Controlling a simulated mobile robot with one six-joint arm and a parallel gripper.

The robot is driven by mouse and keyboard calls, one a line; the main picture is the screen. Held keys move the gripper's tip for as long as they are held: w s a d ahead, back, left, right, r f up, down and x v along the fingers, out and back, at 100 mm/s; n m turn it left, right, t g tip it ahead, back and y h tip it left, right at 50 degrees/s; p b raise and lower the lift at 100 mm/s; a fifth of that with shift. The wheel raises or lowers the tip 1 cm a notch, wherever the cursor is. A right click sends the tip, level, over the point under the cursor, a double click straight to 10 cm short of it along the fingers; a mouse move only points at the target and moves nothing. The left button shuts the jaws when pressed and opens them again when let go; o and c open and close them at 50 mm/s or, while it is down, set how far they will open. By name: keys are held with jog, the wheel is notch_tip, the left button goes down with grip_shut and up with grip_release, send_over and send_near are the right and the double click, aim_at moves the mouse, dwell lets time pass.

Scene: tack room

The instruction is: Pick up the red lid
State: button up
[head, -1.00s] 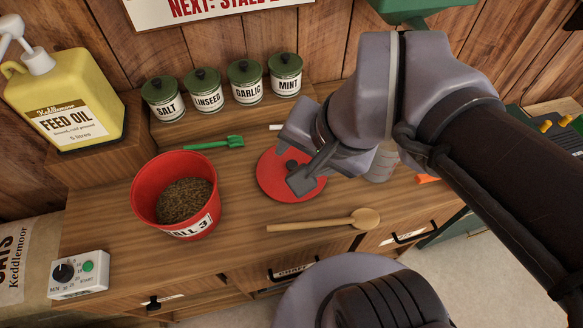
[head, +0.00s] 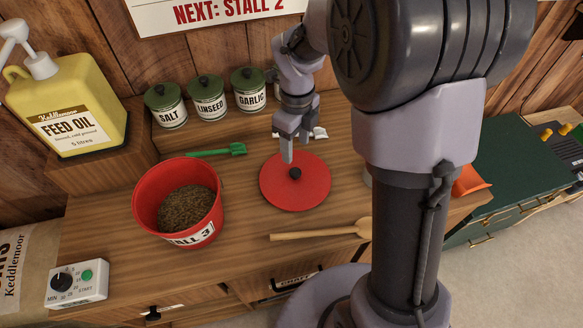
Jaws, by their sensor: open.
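The red lid (head: 310,191) is a flat round disc with a black knob (head: 295,173) at its middle. It lies on the wooden counter, to the right of the red bucket. Nothing shows between the fingers. I cannot tell the exact gap between the fingertips and the knob.
The red bucket (head: 143,200) holds brown feed. Green-lidded canisters (head: 209,102) stand at the back. My arm hides the counter's right part.

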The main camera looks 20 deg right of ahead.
jog(key=b, duration=0.1)
send_over(295, 172)
jog(key=f, duration=0.5)
jog(key=shift+w+d, duration=0.1)
jog(key=shift+w, duration=0.15)
jog(key=f+b, duration=0.3)
jog(key=f, duration=0.2)
jog(key=shift+s, duration=0.2)
grip_shut()
